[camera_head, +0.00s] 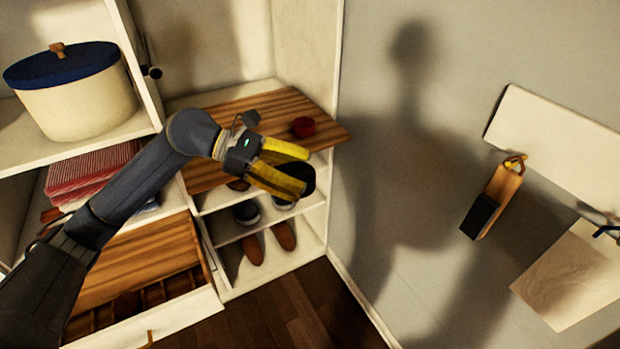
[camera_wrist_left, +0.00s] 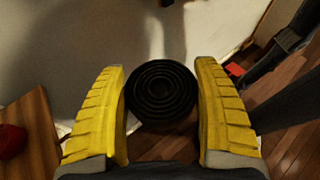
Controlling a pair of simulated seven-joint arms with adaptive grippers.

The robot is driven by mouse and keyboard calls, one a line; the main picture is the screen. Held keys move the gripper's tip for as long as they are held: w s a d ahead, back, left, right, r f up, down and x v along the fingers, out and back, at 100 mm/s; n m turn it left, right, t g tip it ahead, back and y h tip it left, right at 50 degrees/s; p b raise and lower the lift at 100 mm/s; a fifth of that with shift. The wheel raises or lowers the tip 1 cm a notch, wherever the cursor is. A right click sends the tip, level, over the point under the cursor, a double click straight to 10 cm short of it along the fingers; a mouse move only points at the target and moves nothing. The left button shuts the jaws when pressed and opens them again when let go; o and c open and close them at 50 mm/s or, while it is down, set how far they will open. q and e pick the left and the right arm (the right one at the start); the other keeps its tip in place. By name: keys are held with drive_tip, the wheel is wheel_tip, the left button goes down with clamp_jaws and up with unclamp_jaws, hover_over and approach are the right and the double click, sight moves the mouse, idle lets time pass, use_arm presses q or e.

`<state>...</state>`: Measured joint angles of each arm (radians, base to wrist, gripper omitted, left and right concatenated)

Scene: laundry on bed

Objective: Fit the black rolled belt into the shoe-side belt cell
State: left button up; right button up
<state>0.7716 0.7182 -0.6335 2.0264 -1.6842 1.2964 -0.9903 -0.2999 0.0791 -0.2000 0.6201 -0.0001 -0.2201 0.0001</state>
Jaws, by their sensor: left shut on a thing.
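My left gripper (camera_head: 290,172) has yellow fingers and is shut on the black rolled belt (camera_head: 307,178), in front of the wooden shelf's right end. In the left wrist view the belt (camera_wrist_left: 162,92) shows as a dark spiral between the two yellow fingers (camera_wrist_left: 162,110). An open drawer (camera_head: 170,317) with divided wooden cells is at the lower left, left of the shoes. The belt is well above and to the right of it. A dark round item (camera_head: 127,303) lies in one of its left cells. The right-hand cells nearest the shoes look empty. My right gripper is not in view.
A red roll (camera_head: 303,127) sits on the wooden shelf (camera_head: 262,108). Shoes (camera_head: 284,236) stand in the cubbies below. A blue-lidded box (camera_head: 70,95) and folded red cloth (camera_head: 90,172) are at left. A wall runs close on the right, with a hanging wooden item (camera_head: 497,195).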

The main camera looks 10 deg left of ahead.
sight(284, 166)
use_arm(q)
drive_tip(key=shift+s+a+r+n+t, duration=0.35)
drive_tip(key=shift+a+r+t, duration=0.1)
drive_tip(key=shift+r, duration=0.15)
drive_tip(key=shift+s+a+r+n+t, duration=0.35)
drive_tip(key=shift+a+r+n+t, duration=0.05)
drive_tip(key=shift+r, duration=0.2)
drive_tip(key=shift+s+a+r+n+t, duration=0.35)
drive_tip(key=shift+a+r+t, duration=0.1)
drive_tip(key=shift+r, duration=0.15)
drive_tip(key=w+d+n+t+y, duration=0.2)
drive_tip(key=w+d+n+t, duration=0.3)
drive_tip(key=w+d, duration=0.55)
drive_tip(key=shift+s+a+f+m+g+y, duration=0.45)
drive_tip(key=shift+s+a+f+m+g, duration=0.35)
drive_tip(key=shift+f+m+g, duration=1.7)
drive_tip(key=shift+s+a+f+m+g+y, duration=0.75)
drive_tip(key=shift+f+m+g, duration=0.75)
drive_tip(key=shift+m+g, duration=1.9)
drive_tip(key=shift+s+a+f+m+g+y, duration=0.2)
drive_tip(key=shift+s+a+f+m+g, duration=0.65)
drive_tip(key=shift+f+m+g, duration=1.65)
drive_tip(key=shift+w+a+r+m+g, duration=0.25)
drive_tip(key=shift+r+g, duration=0.2)
drive_tip(key=shift+g, duration=0.25)
drive_tip(key=shift+f, duration=0.1)
